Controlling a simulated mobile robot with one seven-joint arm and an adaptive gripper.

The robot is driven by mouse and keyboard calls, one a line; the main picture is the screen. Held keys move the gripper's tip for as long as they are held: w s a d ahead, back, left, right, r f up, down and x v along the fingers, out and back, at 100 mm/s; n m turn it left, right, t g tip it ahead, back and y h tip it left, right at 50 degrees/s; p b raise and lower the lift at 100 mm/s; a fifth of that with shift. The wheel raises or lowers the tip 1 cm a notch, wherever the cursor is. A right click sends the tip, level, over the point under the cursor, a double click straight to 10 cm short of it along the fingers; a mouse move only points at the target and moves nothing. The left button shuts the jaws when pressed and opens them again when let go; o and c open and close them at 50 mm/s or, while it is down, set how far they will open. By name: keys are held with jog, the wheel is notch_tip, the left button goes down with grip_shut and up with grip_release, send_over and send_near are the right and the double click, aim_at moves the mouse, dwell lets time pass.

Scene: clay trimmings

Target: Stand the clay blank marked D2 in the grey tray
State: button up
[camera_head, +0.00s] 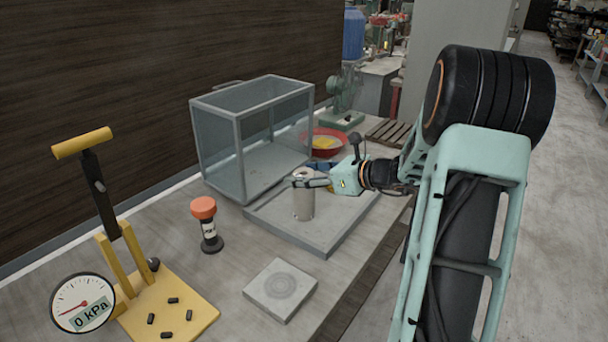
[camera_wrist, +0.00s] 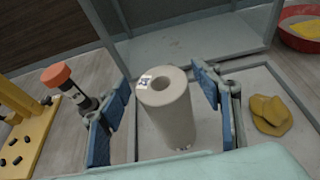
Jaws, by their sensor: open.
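A pale clay cylinder (camera_head: 304,205) with a hole in its top stands upright on the grey tray (camera_head: 318,243). In the wrist view the cylinder (camera_wrist: 172,118) bears a small black-and-white mark on its top rim, too small to read. My gripper (camera_head: 309,183) is at the upper part of the cylinder. In the wrist view my gripper (camera_wrist: 163,102) is open, with one blue-padded finger on each side of the cylinder. A gap shows on the left; the right finger is nearer, and contact there is unclear.
A glass-walled box (camera_head: 222,150) stands behind the tray. Yellow lumps (camera_wrist: 270,113) lie on the tray, right of the cylinder. An orange-topped black stand (camera_head: 207,225), a yellow hand press (camera_head: 160,310) with a gauge, a ringed square plate (camera_head: 280,290) and a red bowl (camera_head: 326,141) stand around.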

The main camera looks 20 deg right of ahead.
jog(key=v, duration=1.1)
jog(key=shift+s+d+p, duration=0.2)
jog(key=shift+s+p, duration=0.1)
